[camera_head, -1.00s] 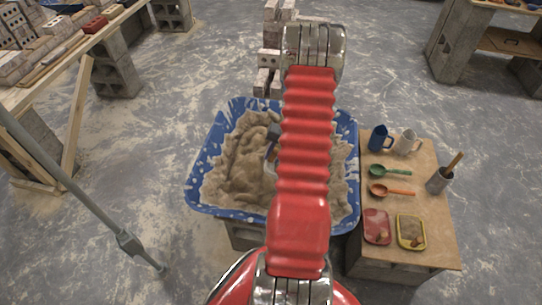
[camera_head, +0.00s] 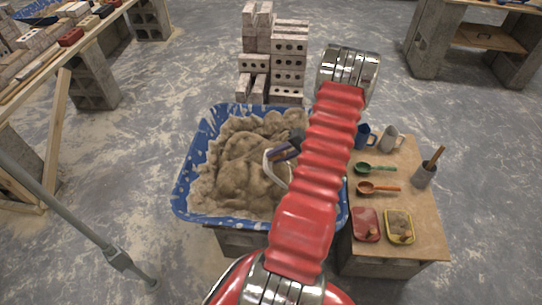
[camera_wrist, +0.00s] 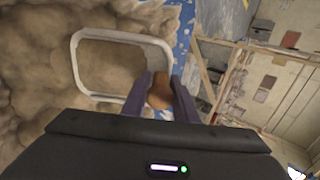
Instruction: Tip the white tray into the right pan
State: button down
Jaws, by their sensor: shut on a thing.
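The white tray shows as a white rim (camera_wrist: 77,62) in the wrist view, seen face-on, with a sandy-coloured inside. Whether it holds mortar I cannot tell. My gripper (camera_wrist: 165,88) is shut on its brown handle. In the head view the white tray (camera_head: 268,172) is partly hidden by my red arm. My gripper (camera_head: 286,150) is over the blue tub (camera_head: 182,190) of wet mortar. On the side table to the right lie a red-rimmed pan (camera_head: 357,222) and a yellow-rimmed pan (camera_head: 399,214); the yellow one is further right.
The plywood side table (camera_head: 425,232) also bears a green spoon (camera_head: 375,168), an orange spoon (camera_head: 380,188), a blue mug (camera_head: 364,139), a pale mug (camera_head: 390,140) and a grey pot (camera_head: 424,177). A brick stack (camera_head: 289,70) stands behind the tub. A grey pole (camera_head: 75,220) leans at left.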

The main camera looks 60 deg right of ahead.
jog(key=shift+s+d+r+t+y, duration=0.25)
jog(key=shift+s+t, duration=0.15)
jog(key=shift+s, duration=0.1)
jog(key=shift+s+d+r+t+y, duration=0.15)
jog(key=shift+s+d+t, duration=0.05)
jog(key=shift+s+t, duration=0.25)
jog(key=w+a+r+n+g+y, duration=0.1)
jog(key=w+a+r, duration=0.2)
jog(key=w+a, duration=0.7)
jog(key=w+a+r+n+g+y, duration=0.1)
jog(key=w+a+r+n, duration=0.15)
jog(key=w+a, duration=0.75)
jog(key=w+a+r+n+g+y, duration=0.1)
jog(key=w+a+r, duration=0.1)
jog(key=a, duration=1.1)
jog(key=w+a+r+n+y, duration=0.1)
jog(key=w+a+r, duration=0.1)
jog(key=a, duration=1.2)
jog(key=shift+w+r+g, duration=0.25)
jog(key=shift+r+g, duration=0.1)
jog(key=shift+r, duration=0.25)
